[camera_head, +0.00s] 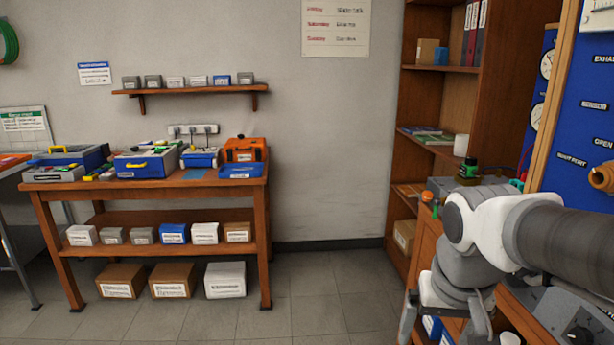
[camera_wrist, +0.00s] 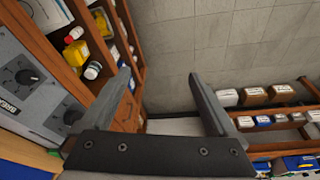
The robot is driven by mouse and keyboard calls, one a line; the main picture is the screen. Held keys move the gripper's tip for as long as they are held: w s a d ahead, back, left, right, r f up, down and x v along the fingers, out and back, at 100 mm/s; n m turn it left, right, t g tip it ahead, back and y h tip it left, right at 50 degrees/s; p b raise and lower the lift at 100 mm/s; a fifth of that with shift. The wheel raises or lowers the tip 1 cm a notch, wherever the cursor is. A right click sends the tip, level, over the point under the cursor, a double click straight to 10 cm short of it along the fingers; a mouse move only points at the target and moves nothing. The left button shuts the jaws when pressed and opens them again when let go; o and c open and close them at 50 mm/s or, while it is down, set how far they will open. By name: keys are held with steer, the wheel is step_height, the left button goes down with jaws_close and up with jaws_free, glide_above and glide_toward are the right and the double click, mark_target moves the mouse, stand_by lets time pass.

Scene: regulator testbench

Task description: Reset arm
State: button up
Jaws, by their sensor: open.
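My arm (camera_head: 490,215) reaches in from the right edge of the head view and bends down at a white and grey joint. In the wrist view my gripper (camera_wrist: 158,78) is open, with its two dark grey fingers apart. Nothing is between them except distant floor and wall. In the head view only part of the gripper shows low at the right, in front of the wooden bench side; its fingertips cannot be made out clearly there.
A blue gauge panel (camera_head: 580,130) and bookcase (camera_head: 420,20) stand at the right, close to my arm. In the wrist view a grey knob panel (camera_wrist: 25,85) and shelved bottles (camera_wrist: 77,50) are at left. A wooden workbench (camera_head: 150,190) stands at left. The middle floor (camera_head: 320,300) is clear.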

steer(key=s+a+r+n+t, duration=0.1)
steer(key=s+a+n+t, duration=0.2)
steer(key=s, duration=0.4)
step_height(320, 180, up, 15)
steer(key=a+p, duration=0.1)
steer(key=p, duration=1.3)
steer(key=shift+w+m+y+p, duration=0.15)
steer(key=shift+m+y+p, duration=0.25)
